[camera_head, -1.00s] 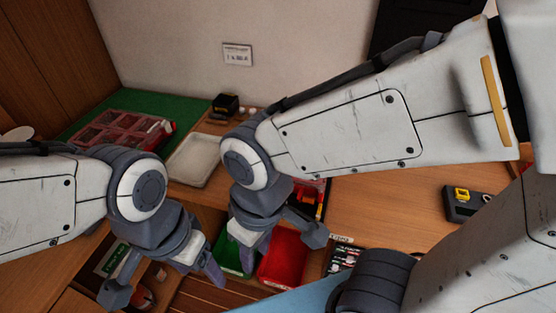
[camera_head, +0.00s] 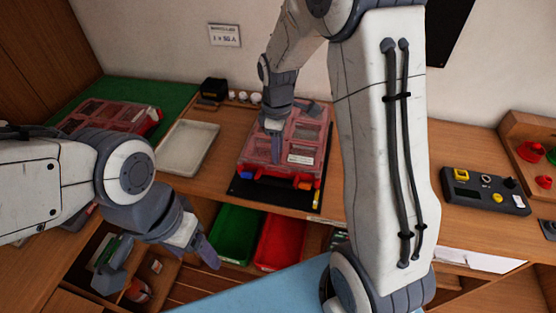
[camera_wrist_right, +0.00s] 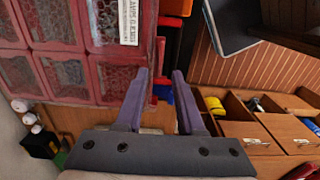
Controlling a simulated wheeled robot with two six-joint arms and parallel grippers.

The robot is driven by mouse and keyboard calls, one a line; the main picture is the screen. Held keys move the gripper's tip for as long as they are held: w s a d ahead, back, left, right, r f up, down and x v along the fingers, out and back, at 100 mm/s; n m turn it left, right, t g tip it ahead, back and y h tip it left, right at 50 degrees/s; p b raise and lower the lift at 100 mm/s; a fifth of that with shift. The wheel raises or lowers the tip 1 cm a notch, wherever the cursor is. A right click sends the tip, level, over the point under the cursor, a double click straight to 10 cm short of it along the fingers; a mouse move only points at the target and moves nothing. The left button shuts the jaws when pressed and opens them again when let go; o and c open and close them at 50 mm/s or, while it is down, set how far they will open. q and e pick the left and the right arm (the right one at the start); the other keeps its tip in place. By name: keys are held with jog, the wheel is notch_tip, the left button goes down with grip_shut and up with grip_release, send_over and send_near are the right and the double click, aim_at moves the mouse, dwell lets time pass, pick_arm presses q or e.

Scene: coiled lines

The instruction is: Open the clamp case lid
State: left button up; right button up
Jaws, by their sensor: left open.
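A red case with clear-windowed compartments and a white label (camera_head: 300,159) lies with its lid shut on a black mat (camera_head: 258,193) on the bench. Orange-red and blue parts show at its front edge. My right gripper (camera_wrist_right: 161,82) is open and empty, its fingers apart beside the case's edge in the right wrist view; in the head view it is over the case's left part. The case (camera_wrist_right: 80,60) fills the upper left of the right wrist view. My left gripper (camera_head: 160,262) is open and empty over the drawers at lower left.
A second red case (camera_head: 105,116) lies on a green mat at far left. A pale tray (camera_head: 187,147) sits between the cases. Green (camera_head: 236,232) and red (camera_head: 280,240) bins sit below the bench front.

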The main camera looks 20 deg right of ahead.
aim_at(278, 167)
jog(key=shift+f+p, duration=0.3)
jog(key=shift+f, duration=2.4)
grip_shut()
jog(key=shift+s, duration=0.1)
